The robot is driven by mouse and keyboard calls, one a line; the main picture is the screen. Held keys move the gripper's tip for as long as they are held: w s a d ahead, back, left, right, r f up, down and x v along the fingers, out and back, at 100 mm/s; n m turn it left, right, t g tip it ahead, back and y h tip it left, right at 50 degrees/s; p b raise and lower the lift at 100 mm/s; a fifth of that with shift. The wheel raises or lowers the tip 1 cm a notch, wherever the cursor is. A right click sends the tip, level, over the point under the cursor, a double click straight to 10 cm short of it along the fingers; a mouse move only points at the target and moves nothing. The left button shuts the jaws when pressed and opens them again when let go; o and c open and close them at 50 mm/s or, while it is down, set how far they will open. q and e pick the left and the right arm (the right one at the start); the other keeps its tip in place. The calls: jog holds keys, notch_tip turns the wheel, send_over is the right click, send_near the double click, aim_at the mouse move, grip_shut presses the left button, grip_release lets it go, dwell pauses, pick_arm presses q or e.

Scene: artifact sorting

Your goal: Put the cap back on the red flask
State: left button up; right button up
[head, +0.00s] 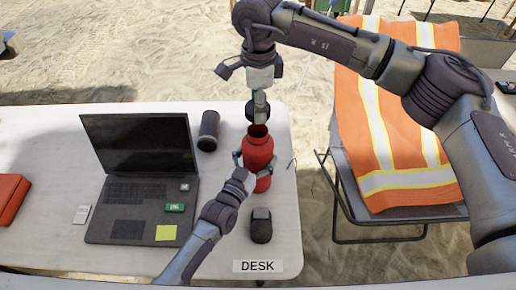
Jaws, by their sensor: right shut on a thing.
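The red flask (258,152) stands upright on the desk, right of the laptop, with its dark mouth open at the top. My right gripper (260,98) reaches down from above and is shut on the black cap (257,112). It holds the cap just above the flask's mouth; whether cap and rim touch is hard to tell. My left gripper (254,165) comes in from the lower left, with a finger on each side of the flask's body. How tightly its fingers close on the flask cannot be told.
The open laptop (125,190) stands left of the flask on the white desk (60,250). A dark cylinder (208,131) lies behind, and a black mouse-like object (261,226) is in front. A chair with an orange vest (385,135) stands right of the desk.

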aim_at(259, 130)
jog(key=shift+f, duration=2.2)
jog(key=shift+f, duration=0.9)
jog(key=shift+f, duration=0.5)
